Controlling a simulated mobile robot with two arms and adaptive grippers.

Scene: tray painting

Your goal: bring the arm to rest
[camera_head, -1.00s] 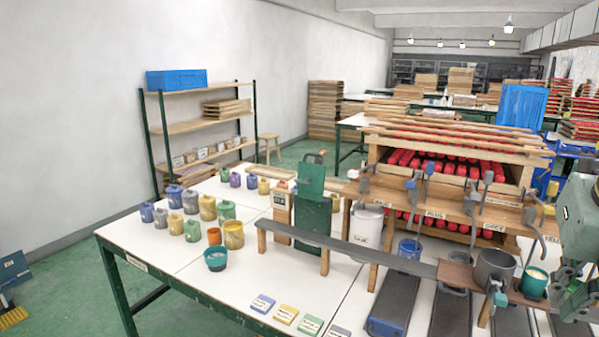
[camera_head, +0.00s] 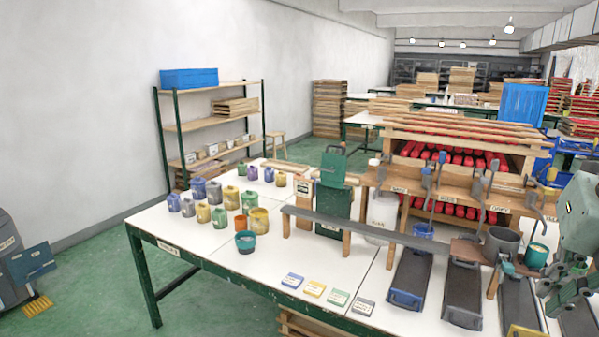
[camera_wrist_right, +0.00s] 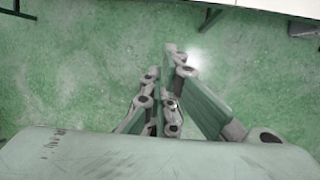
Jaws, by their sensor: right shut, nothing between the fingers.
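My right gripper (camera_head: 556,306) is at the right edge of the head view, beside the right end of the white work table (camera_head: 262,262). Part of it is cut off by the picture's edge. In the right wrist view its fingers (camera_wrist_right: 172,62) are closed together with nothing between them. Below them is bare green floor (camera_wrist_right: 75,70), with a table edge at the top right. My left gripper is not in view.
The table holds several paint pots, a teal bowl (camera_head: 246,242), coloured cards (camera_head: 292,280) and a wooden rack (camera_head: 388,238) with tools. A shelf (camera_head: 212,126) stands by the wall. A grey bin (camera_head: 10,268) stands at left. Green floor (camera_head: 95,280) before the table is clear.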

